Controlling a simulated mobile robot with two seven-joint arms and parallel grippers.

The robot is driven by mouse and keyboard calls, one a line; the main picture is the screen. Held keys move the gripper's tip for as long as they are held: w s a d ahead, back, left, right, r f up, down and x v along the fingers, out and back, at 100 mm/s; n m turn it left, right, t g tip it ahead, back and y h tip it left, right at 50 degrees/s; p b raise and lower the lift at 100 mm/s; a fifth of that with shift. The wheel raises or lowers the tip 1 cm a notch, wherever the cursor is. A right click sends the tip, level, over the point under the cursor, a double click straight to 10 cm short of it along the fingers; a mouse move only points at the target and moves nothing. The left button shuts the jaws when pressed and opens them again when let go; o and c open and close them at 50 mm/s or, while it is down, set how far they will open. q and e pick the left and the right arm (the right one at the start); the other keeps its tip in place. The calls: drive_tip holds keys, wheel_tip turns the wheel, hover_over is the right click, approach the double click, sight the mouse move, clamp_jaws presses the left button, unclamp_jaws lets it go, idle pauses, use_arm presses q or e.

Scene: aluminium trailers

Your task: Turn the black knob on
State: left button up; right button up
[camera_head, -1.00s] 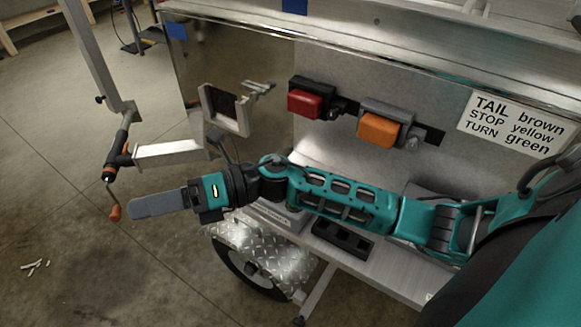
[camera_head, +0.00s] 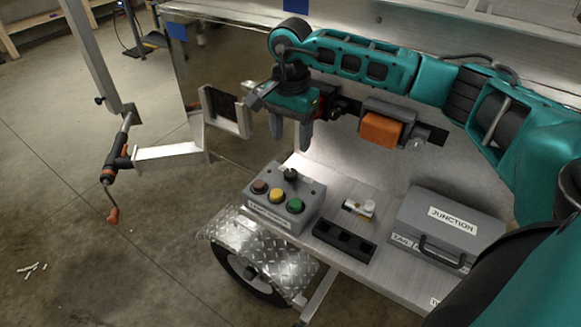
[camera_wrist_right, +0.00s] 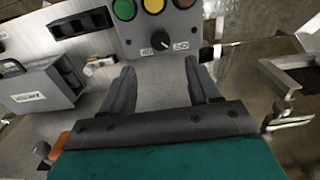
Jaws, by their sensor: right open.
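The black knob (camera_head: 290,175) stands at the back of a grey control box (camera_head: 262,212), behind a row of brown, yellow and green buttons. In the right wrist view the knob (camera_wrist_right: 161,40) shows a pale pointer line and lies ahead of the fingertips, between their lines. My right gripper (camera_head: 292,141) points down, open and empty, above and behind the box, apart from the knob. In the wrist view its two fingers (camera_wrist_right: 163,75) are spread wide. My left gripper is not in view.
A grey junction case (camera_head: 450,222), a black slotted block (camera_head: 344,241) and a small brass-and-white part (camera_head: 360,207) share the shelf with the box. An orange lamp (camera_head: 381,131) is on the panel behind. A bracket (camera_head: 226,111) stands left of my gripper.

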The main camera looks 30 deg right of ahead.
sight(291, 172)
wheel_tip(291, 172, down, 9)
drive_tip(key=shift+f+b, duration=0.1)
drive_tip(key=shift+b, duration=0.2)
drive_tip(key=shift+f, duration=0.3)
drive_tip(key=c, duration=1)
drive_tip(key=shift+c, duration=0.2)
